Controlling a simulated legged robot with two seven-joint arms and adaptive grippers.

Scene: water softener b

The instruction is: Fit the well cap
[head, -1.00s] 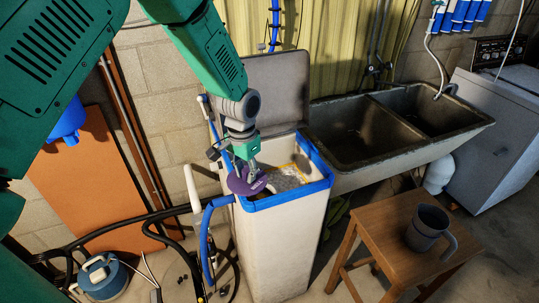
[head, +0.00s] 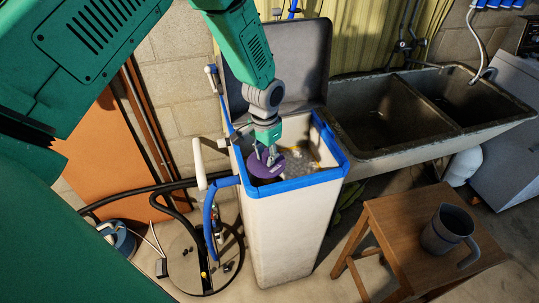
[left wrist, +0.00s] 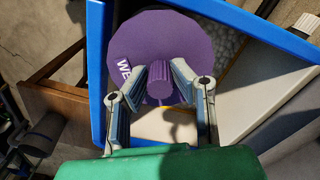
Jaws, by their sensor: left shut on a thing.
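The well cap (head: 270,167) is a purple disc with a ribbed knob and white letters, partly hidden by the fingers. My left gripper (head: 267,155) is shut on its knob, and the cap also shows in the left wrist view (left wrist: 130,35). The cap is at the left inside of the opening of a tall white softener cabinet (head: 290,230) with a blue rim (head: 300,184). The cabinet's grey lid (head: 285,65) stands open behind. I cannot tell whether the cap touches anything below it. The well itself is hidden. My right gripper is not in view.
Pale grains (head: 300,160) lie inside the cabinet. A double sink (head: 385,150) stands to the right. A wooden stool (head: 400,215) with a grey jug (head: 447,228) is in front of it. Blue and black hoses (head: 210,215) run along the cabinet's left side.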

